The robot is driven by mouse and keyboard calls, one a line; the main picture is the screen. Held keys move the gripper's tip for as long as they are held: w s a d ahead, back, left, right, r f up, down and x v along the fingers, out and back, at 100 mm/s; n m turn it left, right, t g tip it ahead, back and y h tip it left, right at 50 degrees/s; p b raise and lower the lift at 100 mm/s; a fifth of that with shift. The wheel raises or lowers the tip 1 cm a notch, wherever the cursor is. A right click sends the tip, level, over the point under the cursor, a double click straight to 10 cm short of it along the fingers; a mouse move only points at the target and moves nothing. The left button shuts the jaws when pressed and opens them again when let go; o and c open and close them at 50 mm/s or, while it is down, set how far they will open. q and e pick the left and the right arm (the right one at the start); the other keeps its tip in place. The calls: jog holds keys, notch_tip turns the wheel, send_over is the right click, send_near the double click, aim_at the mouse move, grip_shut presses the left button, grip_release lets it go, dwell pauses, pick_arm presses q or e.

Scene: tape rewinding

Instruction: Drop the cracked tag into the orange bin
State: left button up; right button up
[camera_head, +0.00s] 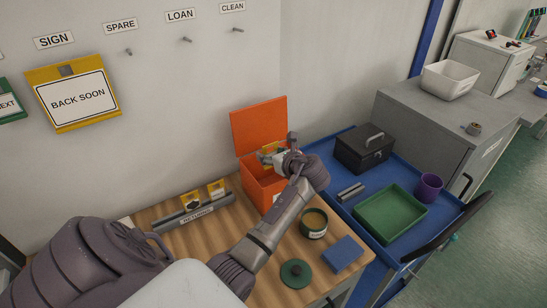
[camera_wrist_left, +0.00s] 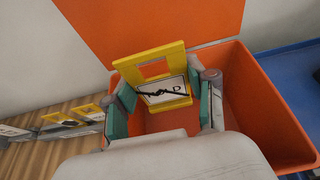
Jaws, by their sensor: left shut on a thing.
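My left gripper (camera_head: 273,156) is shut on a yellow-framed tag (camera_wrist_left: 150,62) and holds it upright. The tag has a white label with partly readable lettering and a dark, jagged line across it, like a crack. In the head view only a bit of yellow shows at the fingers. The orange bin (camera_head: 256,184) stands at the back of the wooden table with its lid (camera_head: 259,126) open. The gripper and tag are over the bin's opening; in the left wrist view the bin (camera_wrist_left: 268,115) surrounds the tag's lower part. My right gripper is not in view.
A grey rack (camera_head: 200,210) marked RETURNED holds yellow tags left of the bin. An open green tin (camera_head: 314,224), a green lid (camera_head: 295,273) and a blue box (camera_head: 342,254) lie in front. A blue cart (camera_head: 330,158) stands on the right.

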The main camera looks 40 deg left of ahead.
pick_arm(q)
jog(key=o, duration=0.9)
jog(key=shift+f, duration=0.1)
jog(key=shift+o, duration=0.2)
jog(key=shift+d, duration=0.1)
jog(key=v, duration=1.2)
jog(key=shift+f, duration=0.15)
